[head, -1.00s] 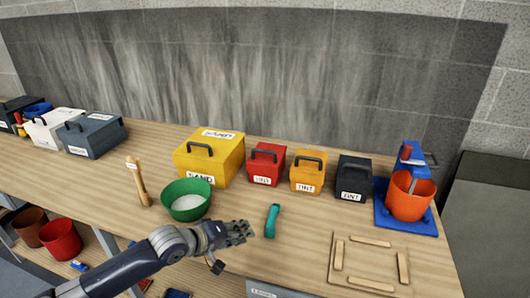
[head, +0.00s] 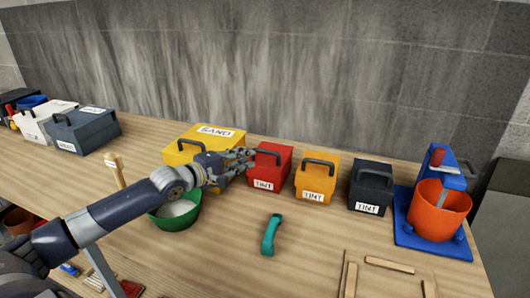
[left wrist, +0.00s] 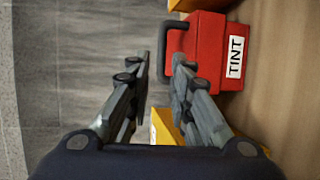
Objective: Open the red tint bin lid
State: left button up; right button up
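The red tint bin (head: 267,173) stands on the bench between the yellow sand bin and the orange tint bin. Its lid looks shut, with a dark handle (left wrist: 178,58) on its front. My left gripper (head: 247,159) is at the red bin's left front side, in front of the yellow bin. In the left wrist view my left gripper (left wrist: 162,62) has its fingers apart, with the handle near and partly between the fingertips. Whether a finger touches the handle I cannot tell. My right gripper is not in view.
The yellow sand bin (head: 218,136) is behind my left arm. The orange tint bin (head: 316,178) and dark tint bin (head: 370,187) stand to the right. A green bowl (head: 176,217) is under my forearm. A teal tool (head: 270,234) lies in front on clear bench.

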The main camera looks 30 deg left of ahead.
aim_at(263, 152)
pick_arm(q)
jog(key=x, duration=0.3)
jog(key=shift+w+a+f, duration=0.1)
jog(key=shift+a+f, duration=0.1)
jog(key=shift+x, duration=3.4)
jog(key=shift+d, duration=0.1)
grip_shut()
